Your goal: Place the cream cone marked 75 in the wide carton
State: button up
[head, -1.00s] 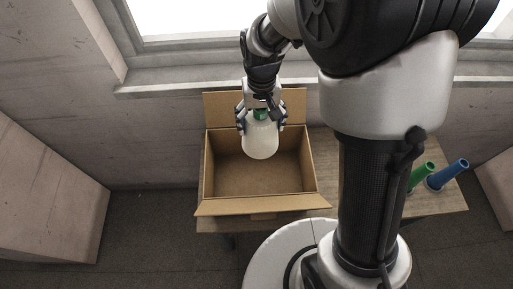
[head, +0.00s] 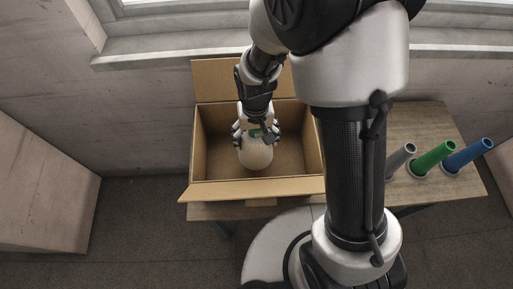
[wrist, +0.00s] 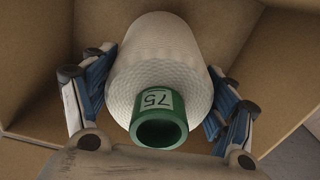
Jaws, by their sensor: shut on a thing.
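The cream cone (head: 256,155) has a green tube end with a label reading 75, which shows upside down in the wrist view (wrist: 160,70). My gripper (head: 256,138) is shut on the cone, with a finger on each side of it. The wide carton (head: 255,190) stands open on the table with its flaps folded out. The cone and my fingers are inside the carton's opening, over its floor. Whether the cone touches the floor I cannot tell. Cardboard walls (wrist: 35,75) surround the cone in the wrist view.
A grey tube (head: 400,158), a green tube (head: 434,157) and a blue tube (head: 468,157) stand at the right of the wooden table (head: 440,118). My arm column hides the table between them and the carton. A window ledge (head: 160,55) runs behind.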

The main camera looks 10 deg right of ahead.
jog(key=shift+f+b, duration=1.75)
jog(key=shift+f, duration=0.7)
jog(key=shift+f, duration=0.2)
jog(key=o, duration=1.2)
notch_tip(320, 180, up, 13)
jog(key=p, duration=0.4)
jog(key=shift+f, duration=0.2)
jog(key=s+d+r+t, duration=0.1)
jog(key=s+d+r, duration=0.2)
jog(key=r, duration=0.3)
jog(key=s+d+r+t, duration=0.2)
jog(key=s+d+r, duration=0.2)
jog(key=s+r, duration=0.2)
jog(key=s+d+r+t, duration=0.1)
jog(key=s+d+r, duration=0.2)
jog(key=s+r, duration=0.2)
jog(key=shift+d+r+t, duration=0.3)
jog(key=shift+r, duration=0.35)
